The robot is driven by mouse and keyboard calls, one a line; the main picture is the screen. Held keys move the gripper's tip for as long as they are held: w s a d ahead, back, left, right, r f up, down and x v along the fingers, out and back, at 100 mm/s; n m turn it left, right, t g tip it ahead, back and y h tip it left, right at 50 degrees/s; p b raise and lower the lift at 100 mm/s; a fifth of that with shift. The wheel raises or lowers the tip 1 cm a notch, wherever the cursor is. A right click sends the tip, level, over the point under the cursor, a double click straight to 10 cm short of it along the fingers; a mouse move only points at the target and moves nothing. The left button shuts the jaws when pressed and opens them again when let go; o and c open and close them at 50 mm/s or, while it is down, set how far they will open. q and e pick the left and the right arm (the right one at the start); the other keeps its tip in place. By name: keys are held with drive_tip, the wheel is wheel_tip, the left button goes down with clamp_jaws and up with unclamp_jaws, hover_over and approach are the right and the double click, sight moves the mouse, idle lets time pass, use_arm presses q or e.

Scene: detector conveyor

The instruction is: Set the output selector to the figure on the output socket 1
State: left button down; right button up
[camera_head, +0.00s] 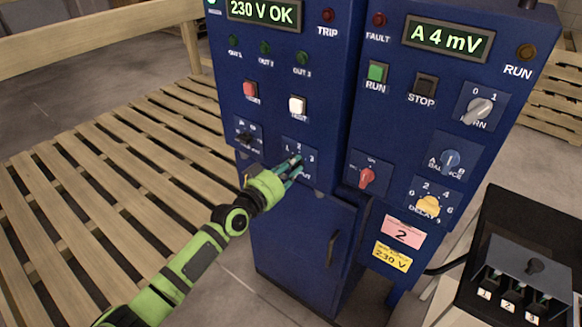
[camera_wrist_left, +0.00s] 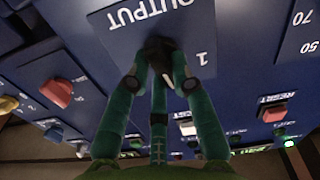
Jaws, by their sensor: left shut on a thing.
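The output selector (camera_wrist_left: 158,48) is a dark knob on the blue cabinet, on a panel lettered OUTPUT, upside down in the left wrist view. Its figure 1 shows beside the knob there; figures 1, 2 and 3 ring it in the head view. My left gripper (camera_head: 294,166) is shut on the knob, its green fingers (camera_wrist_left: 159,75) on either side. The fingers hide most of the knob, so I cannot tell where its pointer stands. A grey socket box (camera_head: 530,262) at lower right has sockets tagged 1 (camera_head: 485,293), 2 and 3. My right gripper is out of view.
A pink label (camera_head: 402,232) reads 2 and a yellow label (camera_head: 392,257) reads 230 V. A red knob (camera_head: 367,177), a blue balance knob (camera_head: 450,160) and a yellow delay knob (camera_head: 428,205) are right of the gripper.

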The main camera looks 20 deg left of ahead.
use_arm(q)
drive_tip(key=shift+w+a+r+n+b, duration=0.1)
drive_tip(key=shift+r+n, duration=0.05)
drive_tip(key=shift+n, duration=1.5)
drive_tip(key=shift+w+a+r+n+b, duration=0.1)
drive_tip(key=shift+n+b, duration=0.05)
drive_tip(key=shift+n, duration=1.45)
drive_tip(key=shift+a+r+n+b, duration=0.1)
drive_tip(key=shift+r+n, duration=0.05)
drive_tip(key=shift+n, duration=1.5)
drive_tip(key=c, duration=1.1)
unclamp_jaws()
drive_tip(key=shift+o, duration=0.2)
drive_tip(key=shift+f, duration=0.25)
drive_tip(key=v, duration=1.2)
